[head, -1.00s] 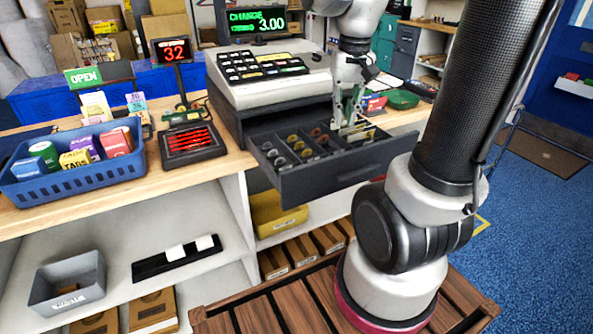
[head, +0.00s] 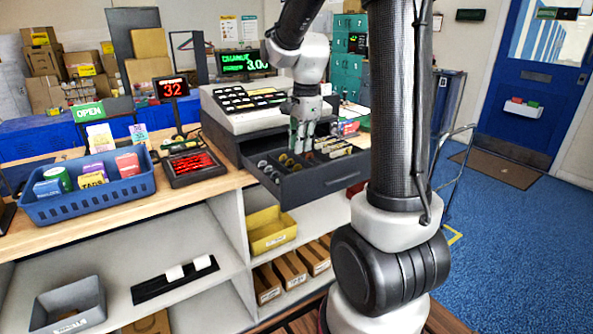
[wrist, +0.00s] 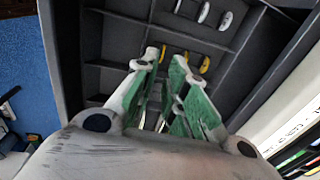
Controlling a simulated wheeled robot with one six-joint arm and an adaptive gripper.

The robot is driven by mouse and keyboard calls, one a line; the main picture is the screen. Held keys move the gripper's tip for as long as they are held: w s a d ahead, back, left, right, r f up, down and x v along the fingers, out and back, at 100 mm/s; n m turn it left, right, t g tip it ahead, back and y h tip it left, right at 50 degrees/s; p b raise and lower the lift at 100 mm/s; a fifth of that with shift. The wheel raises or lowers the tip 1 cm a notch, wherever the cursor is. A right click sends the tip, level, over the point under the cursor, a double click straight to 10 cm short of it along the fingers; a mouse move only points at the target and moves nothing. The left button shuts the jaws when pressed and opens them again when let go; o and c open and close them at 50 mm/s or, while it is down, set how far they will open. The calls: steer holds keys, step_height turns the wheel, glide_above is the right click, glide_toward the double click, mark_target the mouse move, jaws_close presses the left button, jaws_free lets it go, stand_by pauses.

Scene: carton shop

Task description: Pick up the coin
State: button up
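The open cash drawer (head: 318,184) holds coins standing in rows in its compartments. Gold coins (head: 289,163) lie just below my gripper (head: 301,150), with silver coins (head: 268,171) to their left. In the wrist view, my gripper (wrist: 166,60) has green-padded fingers with a narrow gap between the tips. One gold coin (wrist: 163,53) shows at that gap; another gold coin (wrist: 204,64) stands to the right of the fingers. Silver coins (wrist: 225,20) are in the neighbouring compartment. I cannot tell whether the fingers touch a coin.
The cash register (head: 255,115) stands above the drawer. Low divider walls (wrist: 185,38) separate the compartments.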

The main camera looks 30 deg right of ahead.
steer(key=f, duration=0.4)
steer(key=w+f, duration=0.1)
steer(key=f, duration=0.1)
steer(key=shift+w+a+f, duration=0.1)
steer(key=shift+f, duration=0.3)
steer(key=shift+c, duration=0.5)
jaws_close()
step_height(320, 180, up, 10)
